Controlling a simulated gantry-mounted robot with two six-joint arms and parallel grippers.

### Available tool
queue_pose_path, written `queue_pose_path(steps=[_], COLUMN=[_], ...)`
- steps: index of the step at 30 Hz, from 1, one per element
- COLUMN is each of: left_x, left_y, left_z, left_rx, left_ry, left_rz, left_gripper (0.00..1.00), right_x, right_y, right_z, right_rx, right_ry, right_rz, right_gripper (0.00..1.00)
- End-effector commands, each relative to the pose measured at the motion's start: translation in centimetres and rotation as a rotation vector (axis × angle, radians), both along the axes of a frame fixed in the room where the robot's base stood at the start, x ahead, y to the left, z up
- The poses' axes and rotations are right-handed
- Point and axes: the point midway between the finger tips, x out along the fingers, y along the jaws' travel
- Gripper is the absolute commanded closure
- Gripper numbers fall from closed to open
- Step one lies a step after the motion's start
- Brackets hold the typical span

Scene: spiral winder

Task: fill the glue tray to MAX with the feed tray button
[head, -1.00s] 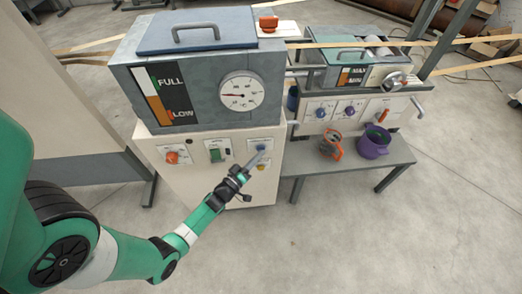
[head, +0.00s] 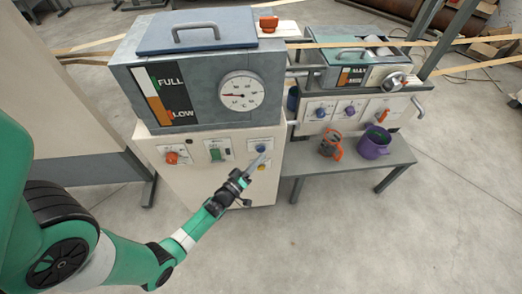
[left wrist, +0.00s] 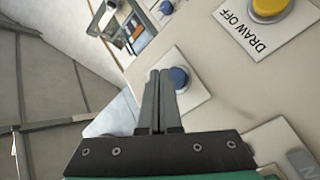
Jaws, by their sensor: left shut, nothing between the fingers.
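The blue button (head: 260,148) sits on a white plate on the cabinet front, above a yellow button (head: 262,166). In the left wrist view the blue button (left wrist: 179,78) is just beyond my fingertips; its label is not readable. My left gripper (head: 266,157) is shut and empty, its fingertips just in front of the button panel. I cannot tell whether they touch the button. The glue tray's MAX/MIN gauge (head: 353,76) is on the right-hand machine, with an orange patch; the exact level is too small to read. My right gripper is not in view.
The grey tank (head: 200,85) with FULL/LOW gauge and dial stands above the panel. A red knob (head: 171,157) and green switch (head: 215,153) lie left of the button. An orange-handled jug (head: 331,144) and purple pot (head: 374,143) stand on the right bench.

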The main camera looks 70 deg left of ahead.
Motion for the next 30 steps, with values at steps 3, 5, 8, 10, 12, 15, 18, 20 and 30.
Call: queue_pose_path(steps=[3, 5, 8, 10, 12, 15, 18, 20, 30], left_x=[0.0, 0.0, 0.0, -0.1, -0.3, -0.5, -0.8, -0.9, -1.2], left_y=[0.0, 0.0, -0.2, -0.6, -1.3, -2.3, -3.3, -3.9, -4.8], left_z=[0.0, 0.0, 0.0, -0.1, -0.1, -0.2, -0.1, -0.1, 0.0], left_rx=[0.0, 0.0, 0.0, 0.0, 0.0, -0.001, 0.0, 0.0, 0.0], left_ry=[0.0, 0.0, 0.0, -0.001, -0.002, -0.001, -0.002, -0.002, 0.001], left_rz=[0.0, 0.0, 0.0, -0.001, -0.001, -0.003, -0.002, -0.002, 0.001], left_gripper=[1.0, 1.0, 1.0, 1.0, 1.0, 1.0, 1.0, 1.0, 1.0], right_x=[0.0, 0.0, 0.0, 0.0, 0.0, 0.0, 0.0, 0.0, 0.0], right_y=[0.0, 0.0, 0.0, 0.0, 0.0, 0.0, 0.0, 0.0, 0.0], right_z=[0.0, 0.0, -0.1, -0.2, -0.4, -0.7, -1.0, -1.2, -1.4], right_rx=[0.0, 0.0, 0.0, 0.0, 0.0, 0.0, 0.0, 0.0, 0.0], right_ry=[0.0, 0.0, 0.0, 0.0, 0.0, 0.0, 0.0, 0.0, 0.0], right_rz=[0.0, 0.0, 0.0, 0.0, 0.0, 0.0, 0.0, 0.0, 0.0], right_gripper=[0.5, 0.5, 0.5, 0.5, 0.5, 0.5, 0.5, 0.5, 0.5])
